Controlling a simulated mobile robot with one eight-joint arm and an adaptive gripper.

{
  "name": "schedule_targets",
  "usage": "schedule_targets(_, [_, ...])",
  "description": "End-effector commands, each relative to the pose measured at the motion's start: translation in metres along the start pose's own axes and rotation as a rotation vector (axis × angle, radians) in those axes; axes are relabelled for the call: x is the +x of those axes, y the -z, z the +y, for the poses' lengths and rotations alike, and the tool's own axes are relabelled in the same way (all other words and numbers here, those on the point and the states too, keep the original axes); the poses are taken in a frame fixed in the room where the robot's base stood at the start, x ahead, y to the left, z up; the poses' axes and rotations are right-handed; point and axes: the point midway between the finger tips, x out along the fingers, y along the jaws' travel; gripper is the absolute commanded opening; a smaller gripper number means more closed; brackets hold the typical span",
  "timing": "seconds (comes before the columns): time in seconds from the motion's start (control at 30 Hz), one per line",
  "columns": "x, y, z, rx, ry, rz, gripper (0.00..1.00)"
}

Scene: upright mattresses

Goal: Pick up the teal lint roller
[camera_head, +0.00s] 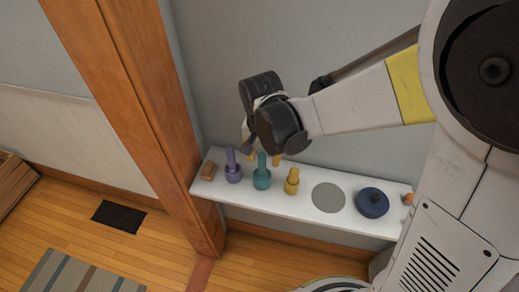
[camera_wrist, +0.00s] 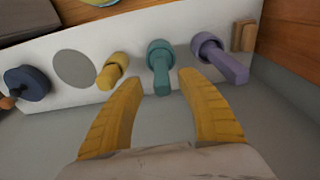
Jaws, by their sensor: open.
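The teal lint roller (camera_head: 262,178) stands upright on a narrow white shelf (camera_head: 276,202), between a purple lint roller (camera_head: 233,172) and a yellow one (camera_head: 292,182). In the wrist view, the teal lint roller (camera_wrist: 160,62) is near the top middle, its handle pointing toward the gap between my fingers. My gripper (camera_wrist: 155,90) is open and empty, with its yellow fingers on either side of that handle's line. In the head view my gripper (camera_head: 262,156) is above the shelf, over the teal roller; its fingers are mostly hidden by the wrist.
On the shelf are a small wooden block (camera_head: 208,171) at the left, a grey disc (camera_head: 328,197), a dark blue round object (camera_head: 372,202) and a small orange item (camera_head: 408,198) at the right. A wall runs behind. A wooden post (camera_head: 150,110) stands at the shelf's left end.

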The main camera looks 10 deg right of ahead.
Motion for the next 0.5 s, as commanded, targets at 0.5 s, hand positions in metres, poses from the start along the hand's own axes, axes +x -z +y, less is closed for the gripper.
schedule_targets(0.5, [0.046,-0.001,-0.003,0.0,0.0,0.0,0.45])
